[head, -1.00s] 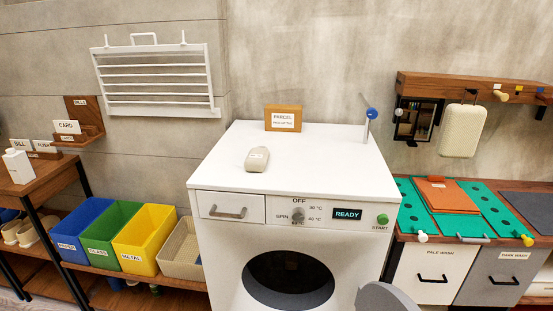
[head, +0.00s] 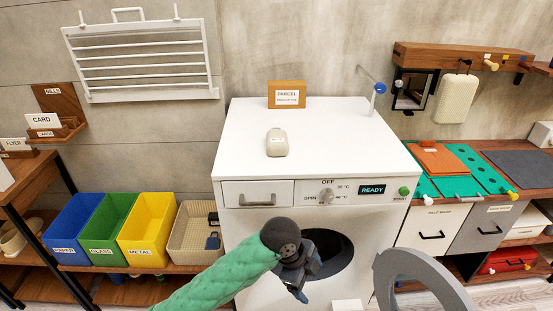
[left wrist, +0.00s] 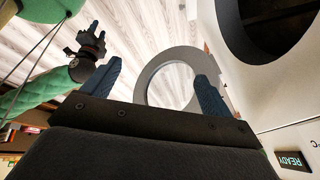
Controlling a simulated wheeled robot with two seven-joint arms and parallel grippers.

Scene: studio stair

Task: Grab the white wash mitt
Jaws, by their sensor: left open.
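No thing shows clearly as a white wash mitt. The washer's round opening (head: 335,262) is dark, and its contents cannot be made out. A small beige item (head: 277,142) lies on the washer top (head: 240,130). My left gripper (head: 308,281) is open in front of the opening and covers part of it. In the left wrist view its blue fingers (left wrist: 160,72) are spread with nothing between them, and the grey door ring (left wrist: 147,88) shows beyond. My right gripper (left wrist: 90,42) shows in the left wrist view at the upper left; its jaw state is unclear.
The grey washer door ring (head: 440,262) stands open at the right of the opening. A cream item (head: 456,98) hangs from a peg rail. Several bins, including a yellow one (head: 147,235), stand at left.

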